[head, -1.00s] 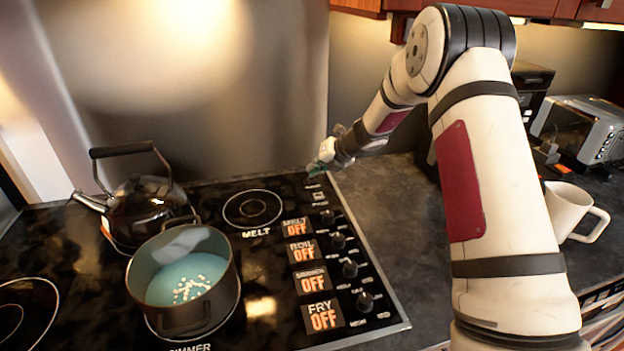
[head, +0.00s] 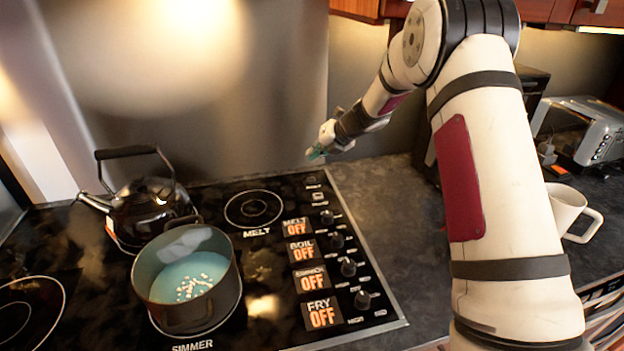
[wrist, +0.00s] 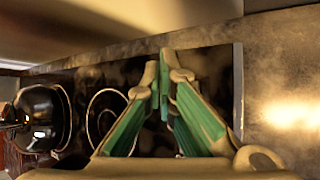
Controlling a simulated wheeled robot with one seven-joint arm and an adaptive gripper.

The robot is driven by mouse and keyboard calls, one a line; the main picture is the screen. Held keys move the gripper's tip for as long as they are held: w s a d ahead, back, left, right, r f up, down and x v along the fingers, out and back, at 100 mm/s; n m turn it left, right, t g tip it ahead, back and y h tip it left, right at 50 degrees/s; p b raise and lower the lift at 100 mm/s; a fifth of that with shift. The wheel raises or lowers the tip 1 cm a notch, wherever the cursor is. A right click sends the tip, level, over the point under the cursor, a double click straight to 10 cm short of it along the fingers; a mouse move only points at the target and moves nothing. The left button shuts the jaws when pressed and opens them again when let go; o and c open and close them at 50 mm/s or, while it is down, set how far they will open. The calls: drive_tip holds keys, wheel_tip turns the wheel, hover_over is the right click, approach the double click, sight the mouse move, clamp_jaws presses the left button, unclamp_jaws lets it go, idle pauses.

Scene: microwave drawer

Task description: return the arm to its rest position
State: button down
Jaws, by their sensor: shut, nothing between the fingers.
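My gripper (head: 316,152) is in the air above the back right corner of the black cooktop (head: 270,270), in front of the metal backsplash. In the wrist view its green-padded fingers (wrist: 160,72) are closed together with nothing between them. My white arm reaches down the right side of the head view and hides part of the counter behind it.
A black kettle (head: 146,205) and a pot with pale bits in blue liquid (head: 182,310) stand on the cooktop. A white mug (head: 566,208) and a toaster (head: 590,130) are right of my arm. Counter (head: 390,195) between cooktop and arm is bare.

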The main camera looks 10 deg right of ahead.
drive_tip(key=shift+r, duration=0.5)
drive_tip(key=s+a+r+n+g+h, duration=0.1)
drive_tip(key=s+a+r+n, duration=0.2)
drive_tip(key=s+r+n, duration=0.7)
drive_tip(key=s+a+r+n+g, duration=0.1)
drive_tip(key=s+a+r+n, duration=0.2)
drive_tip(key=s+r+n, duration=0.7)
drive_tip(key=s+d+f+n+h, duration=0.1)
drive_tip(key=s+d+n+h, duration=0.1)
drive_tip(key=s+n, duration=0.7)
drive_tip(key=s+d+f+n+h, duration=0.2)
drive_tip(key=s+n, duration=0.6)
drive_tip(key=s, duration=1.3)
drive_tip(key=shift+d+f+n, duration=0.25)
drive_tip(key=shift+d+n, duration=0.15)
drive_tip(key=shift+d, duration=0.35)
